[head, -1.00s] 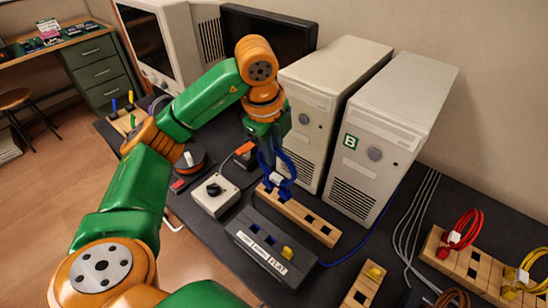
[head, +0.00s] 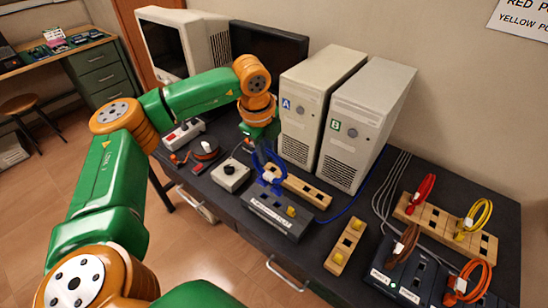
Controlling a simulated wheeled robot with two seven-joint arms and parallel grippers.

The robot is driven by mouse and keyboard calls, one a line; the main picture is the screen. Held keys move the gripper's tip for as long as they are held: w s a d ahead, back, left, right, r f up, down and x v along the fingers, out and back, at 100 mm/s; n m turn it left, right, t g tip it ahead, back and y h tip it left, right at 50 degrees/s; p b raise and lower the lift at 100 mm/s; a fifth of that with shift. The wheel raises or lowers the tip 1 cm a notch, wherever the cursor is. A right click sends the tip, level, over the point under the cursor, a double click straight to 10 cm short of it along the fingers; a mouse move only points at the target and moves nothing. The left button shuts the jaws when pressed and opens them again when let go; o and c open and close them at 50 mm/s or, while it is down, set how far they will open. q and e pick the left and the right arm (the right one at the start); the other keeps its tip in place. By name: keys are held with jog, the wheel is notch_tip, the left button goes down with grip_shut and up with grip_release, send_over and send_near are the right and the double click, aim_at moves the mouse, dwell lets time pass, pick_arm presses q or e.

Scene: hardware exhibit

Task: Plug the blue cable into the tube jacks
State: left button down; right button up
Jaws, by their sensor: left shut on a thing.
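My left gripper (head: 268,170) has blue fingers and is shut on the white-ended plug (head: 270,177) of the blue cable. It holds the plug above the left end of the dark grey jack box (head: 255,217), near the wooden holder behind it. Whether the plug touches the box cannot be told. The blue cable (head: 343,211) runs from behind the box to the right, towards tower B. My right gripper is not in view.
A wooden holder (head: 312,193) lies between the jack box and towers A (head: 301,110) and B (head: 364,124). A white knob box (head: 231,175) is to the left. A small wooden block (head: 345,246), a second dark box (head: 402,272) and a rack of coloured cables (head: 440,222) are on the right.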

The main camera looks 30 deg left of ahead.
pick_arm(q)
notch_tip(320, 180, down, 7)
jog(key=w+b, duration=0.2)
jog(key=b, duration=0.2)
jog(key=shift+a+b, duration=0.35)
jog(key=shift+a, duration=0.1)
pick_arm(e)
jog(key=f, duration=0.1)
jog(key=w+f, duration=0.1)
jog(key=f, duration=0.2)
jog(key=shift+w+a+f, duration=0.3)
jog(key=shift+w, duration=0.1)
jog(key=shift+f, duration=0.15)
pick_arm(q)
jog(key=shift+b, duration=0.35)
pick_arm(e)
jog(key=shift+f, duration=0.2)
pick_arm(q)
jog(key=shift+f+b, duration=1.05)
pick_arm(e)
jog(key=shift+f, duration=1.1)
pick_arm(q)
jog(key=shift+c, duration=0.5)
grip_release()
